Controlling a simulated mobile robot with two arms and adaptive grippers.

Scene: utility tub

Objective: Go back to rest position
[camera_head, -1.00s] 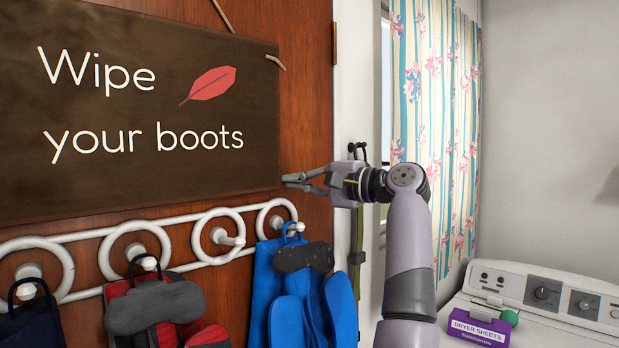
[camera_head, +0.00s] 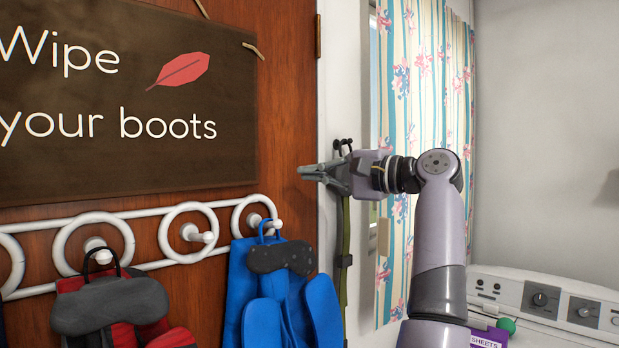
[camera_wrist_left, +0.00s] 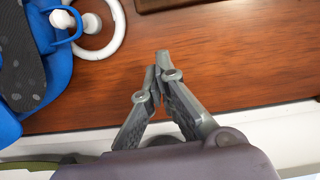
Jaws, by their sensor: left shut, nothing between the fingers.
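My left gripper (camera_head: 306,173) is shut and empty, in front of the edge of the wooden door (camera_head: 290,130), with its fingers pointing left. Its closed fingers also show in the left wrist view (camera_wrist_left: 163,65), against the brown wood. The left arm rises from the bottom of the head view and bends at the elbow toward the left. My right gripper is not in view.
A white hook rack (camera_head: 150,265) holds red-and-grey gear (camera_head: 110,305) and blue gear (camera_head: 283,300) left of and below the gripper. A dark sign (camera_head: 120,100) hangs above. A striped curtain (camera_head: 425,80) and a white appliance (camera_head: 550,300) with a purple box (camera_head: 488,338) stand right.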

